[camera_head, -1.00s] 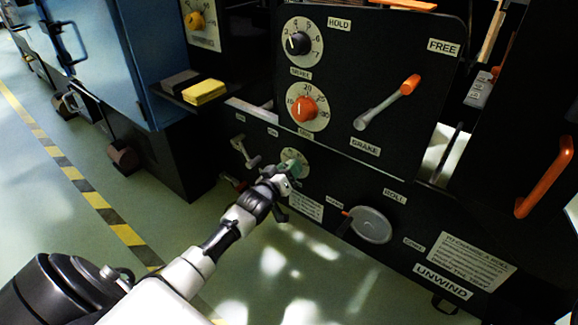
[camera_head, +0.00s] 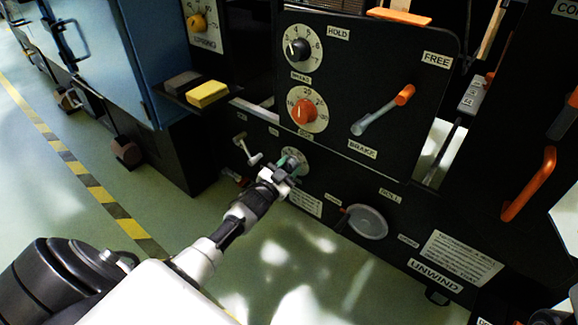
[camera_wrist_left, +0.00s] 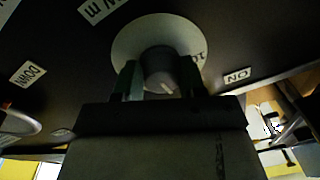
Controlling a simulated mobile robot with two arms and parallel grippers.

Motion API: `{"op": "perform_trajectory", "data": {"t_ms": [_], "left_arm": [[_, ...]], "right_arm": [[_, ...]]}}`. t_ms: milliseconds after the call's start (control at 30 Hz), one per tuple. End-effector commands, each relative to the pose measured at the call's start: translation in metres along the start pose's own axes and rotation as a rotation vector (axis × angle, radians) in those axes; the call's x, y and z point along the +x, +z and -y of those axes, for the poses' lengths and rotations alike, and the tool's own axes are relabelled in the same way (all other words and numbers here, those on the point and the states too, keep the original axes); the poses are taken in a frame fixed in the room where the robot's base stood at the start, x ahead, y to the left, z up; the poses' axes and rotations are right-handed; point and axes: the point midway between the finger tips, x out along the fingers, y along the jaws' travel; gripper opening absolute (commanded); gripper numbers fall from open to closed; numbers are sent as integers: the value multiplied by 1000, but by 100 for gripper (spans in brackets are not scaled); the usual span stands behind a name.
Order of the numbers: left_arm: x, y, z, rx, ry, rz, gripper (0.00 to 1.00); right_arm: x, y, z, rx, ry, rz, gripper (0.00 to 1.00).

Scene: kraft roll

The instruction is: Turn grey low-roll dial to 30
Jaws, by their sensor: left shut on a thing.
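The grey low-roll dial (camera_wrist_left: 160,72) sits on a pale round scale plate (camera_wrist_left: 128,45) on the dark lower panel, seen in the left wrist view. A white line on its face points toward the lower right of that view, and most scale numbers are hidden or too dark to read. My left gripper (camera_wrist_left: 160,82) is shut on the dial, one greenish finger on each side. In the head view my left gripper (camera_head: 284,168) covers most of the dial, and part of the scale plate (camera_head: 299,160) shows beside it.
Above are a black dial (camera_head: 299,47), an orange dial (camera_head: 304,111) and an orange-tipped brake lever (camera_head: 384,110). A T-shaped handle (camera_head: 246,149) is left of my gripper. A round grey disc (camera_head: 366,221) is at its lower right. Open floor (camera_head: 90,160) lies left.

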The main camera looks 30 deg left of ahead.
Motion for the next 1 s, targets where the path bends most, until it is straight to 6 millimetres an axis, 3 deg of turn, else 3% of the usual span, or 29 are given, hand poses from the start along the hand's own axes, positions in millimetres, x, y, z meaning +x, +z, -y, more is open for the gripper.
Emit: {"op": "perform_trajectory", "data": {"t_ms": [500,1000], "left_arm": [[0,1,3,372,19,-24,17],[0,0,3,462,24,-31,17]], "right_arm": [[-3,1,0,2,6,17,43],[-2,1,0,1,0,11,43]]}}
